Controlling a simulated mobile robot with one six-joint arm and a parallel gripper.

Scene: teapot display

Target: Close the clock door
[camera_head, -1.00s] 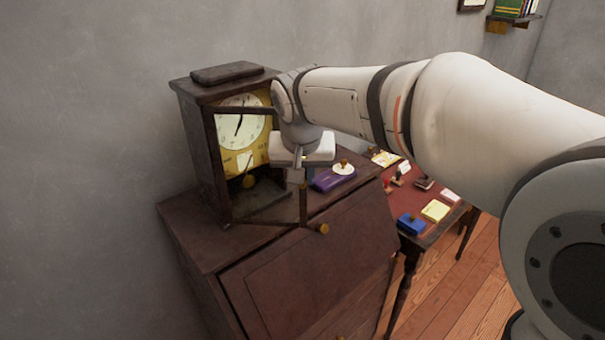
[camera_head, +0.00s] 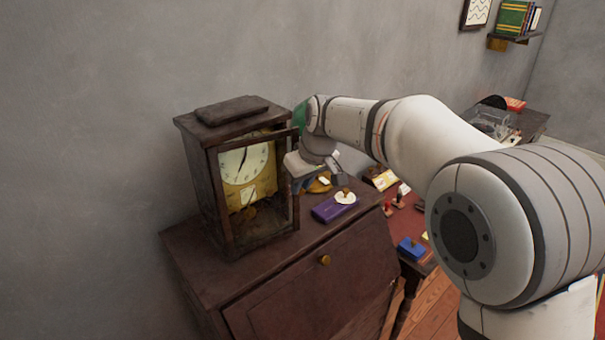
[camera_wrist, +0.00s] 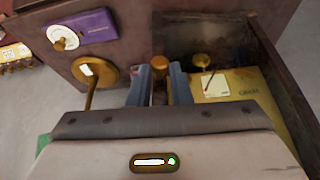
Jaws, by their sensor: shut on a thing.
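The dark wooden clock (camera_head: 213,195) stands on the desk, with a cream dial (camera_head: 243,165) and a yellow panel in it. My gripper (camera_head: 298,184) is at the door's right edge, low beside the clock. In the wrist view its two blue-grey fingers (camera_wrist: 159,88) are shut on a narrow brown-and-brass part of the door (camera_wrist: 158,68). The clock's pendulum bob (camera_wrist: 203,60) and yellow panel (camera_wrist: 225,86) show to the right.
A purple box (camera_head: 334,207) with a white-and-brass item lies on the desk (camera_head: 200,262) right of the clock. A brass piece (camera_wrist: 95,74) lies close to my gripper. A lower table at the right holds a blue item (camera_head: 411,248) and small things.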

